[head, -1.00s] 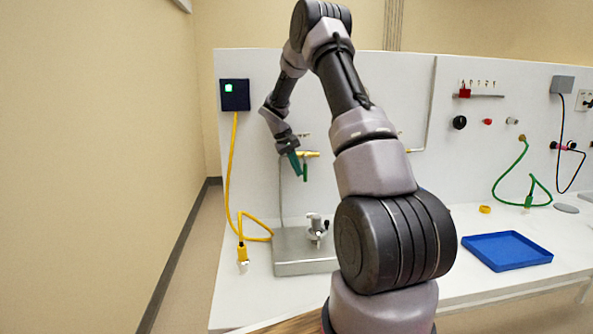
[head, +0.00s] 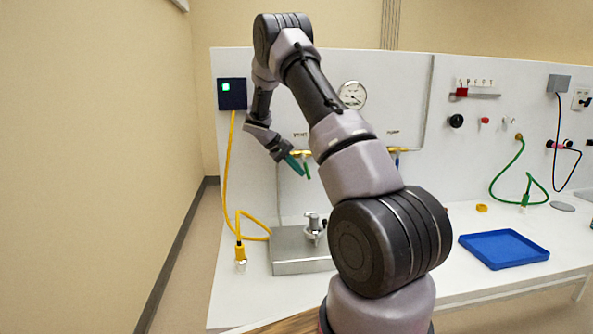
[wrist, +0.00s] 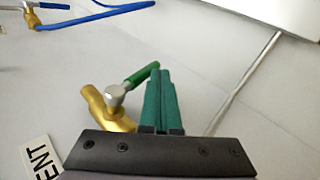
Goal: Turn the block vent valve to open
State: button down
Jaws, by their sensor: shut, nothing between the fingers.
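The vent valve has a brass body (head: 301,152) on the back panel under a partly hidden label. Its green lever (head: 307,171) hangs down, with its lower end leaning slightly right in the head view. In the wrist view the brass body (wrist: 98,103) and grey hub show left of my fingers, and the green lever (wrist: 141,75) runs from the hub towards the fingertips. My gripper (head: 296,166), with teal fingers, is shut and empty. Its fingers (wrist: 161,85) lie close beside the lever's free end; whether they touch it I cannot tell.
A second brass valve (head: 397,150) under a PUMP label is partly behind my arm; its blue handle (wrist: 95,17) shows in the wrist view. A gauge (head: 353,95) is above. A metal base plate (head: 290,262) stands below on the bench. A blue tray (head: 503,250) is at right.

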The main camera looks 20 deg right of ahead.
aim_at(306, 169)
jog(key=d+h, duration=0.1)
jog(key=h, duration=0.1)
jog(key=d+g+h, duration=0.1)
jog(key=h, duration=0.1)
jog(key=d+h, duration=0.1)
jog(key=h, duration=0.2)
jog(key=shift+s+f+g, duration=0.1)
jog(key=shift+s+g, duration=0.3)
jog(key=h, duration=0.1)
jog(key=d+h, duration=0.1)
jog(key=h, duration=0.1)
jog(key=shift+s+r+n+g, duration=0.15)
jog(key=shift+r+n+g, duration=0.05)
jog(key=shift+n+g, duration=0.1)
jog(key=h, duration=0.1)
jog(key=d+r+h, duration=0.1)
jog(key=h, duration=0.1)
jog(key=shift+s+d+r+g, duration=0.1)
jog(key=shift+s+r+g, duration=0.1)
jog(key=shift+g, duration=0.1)
jog(key=shift+d, duration=0.1)
